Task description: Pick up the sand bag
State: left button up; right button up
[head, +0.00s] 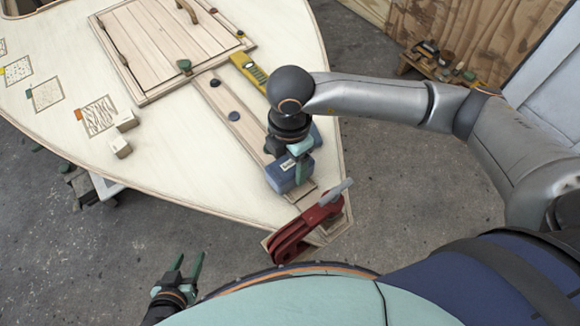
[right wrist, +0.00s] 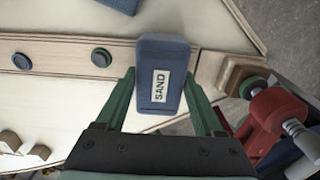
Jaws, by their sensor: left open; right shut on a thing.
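The sand bag (head: 290,176) is a blue block with a white label, near the tip of the pale plywood hull. In the right wrist view the sand bag (right wrist: 161,55) stands between the two green fingers, its "SAND" label facing the camera. My right gripper (head: 297,165) is shut on it from above; in the right wrist view my right gripper (right wrist: 163,105) has a finger at each side of it. Whether the bag touches the wood below is hard to tell. My left gripper (head: 188,268) is open and empty, off the hull's edge at the lower left.
A red clamp (head: 306,229) grips the hull tip close to the bag. A second blue object (head: 316,136) lies partly hidden behind my right gripper. A yellow tool (head: 248,71), a plank hatch (head: 165,45) and small wooden blocks (head: 121,147) are on the plywood.

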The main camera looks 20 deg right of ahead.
grip_shut()
jog(key=shift+r, duration=0.2)
dwell(0.4)
